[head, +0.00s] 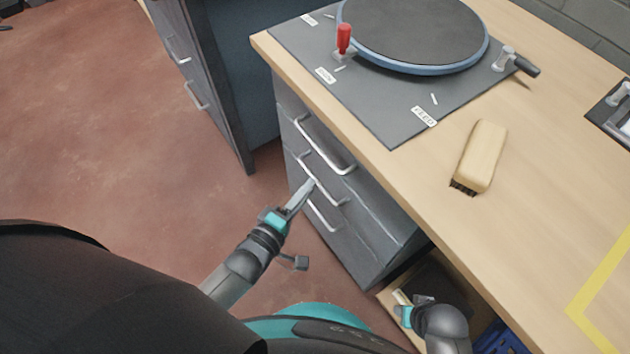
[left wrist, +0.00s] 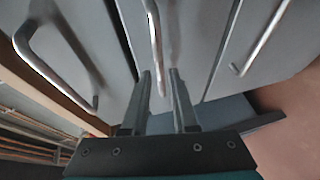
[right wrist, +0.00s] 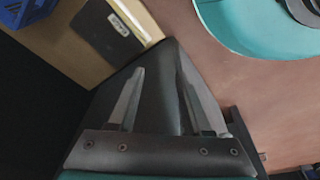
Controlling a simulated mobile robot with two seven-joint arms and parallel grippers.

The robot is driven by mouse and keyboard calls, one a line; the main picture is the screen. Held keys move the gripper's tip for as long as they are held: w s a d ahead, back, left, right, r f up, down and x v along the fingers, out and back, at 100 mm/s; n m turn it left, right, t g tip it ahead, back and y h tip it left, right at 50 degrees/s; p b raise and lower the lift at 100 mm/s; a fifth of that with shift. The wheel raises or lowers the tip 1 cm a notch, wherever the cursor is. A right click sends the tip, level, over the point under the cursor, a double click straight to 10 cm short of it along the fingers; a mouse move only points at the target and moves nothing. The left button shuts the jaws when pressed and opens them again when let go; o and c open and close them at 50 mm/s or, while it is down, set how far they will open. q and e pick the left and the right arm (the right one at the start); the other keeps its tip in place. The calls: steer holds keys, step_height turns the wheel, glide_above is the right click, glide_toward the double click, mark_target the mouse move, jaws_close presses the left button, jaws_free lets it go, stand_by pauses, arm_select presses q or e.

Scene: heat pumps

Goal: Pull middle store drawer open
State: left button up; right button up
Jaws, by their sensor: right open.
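A grey drawer unit stands under the bench, with three bar handles one above another. The middle drawer's handle (head: 334,197) is silver and the drawer looks closed. My left gripper (head: 309,184) is at this handle. In the left wrist view the middle handle (left wrist: 155,40) runs down between the two fingertips of my left gripper (left wrist: 160,74); the fingers stand apart, with a gap beside the bar. My right gripper (head: 401,300) is low by the bench's lower shelf. In the right wrist view my right gripper (right wrist: 165,75) is open and empty.
The top drawer handle (head: 325,152) and bottom drawer handle (head: 322,218) lie close above and below. The wooden bench top (head: 530,215) overhangs, with a brush (head: 481,155) and a turntable (head: 415,30). A blue crate (head: 503,340) is at lower right. Red floor is clear at left.

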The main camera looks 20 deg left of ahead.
arm_select(q)
steer(key=shift+b+x, duration=0.65)
steer(key=shift+x, duration=1.4)
arm_select(e)
steer(key=shift+w+a+r, duration=0.15)
steer(key=shift+w+r, duration=0.25)
steer(key=shift+r, duration=0.35)
steer(key=shift+w+a+r, duration=0.1)
steer(key=shift+w+r, duration=0.3)
steer(key=shift+r, duration=0.35)
arm_select(q)
jaws_close()
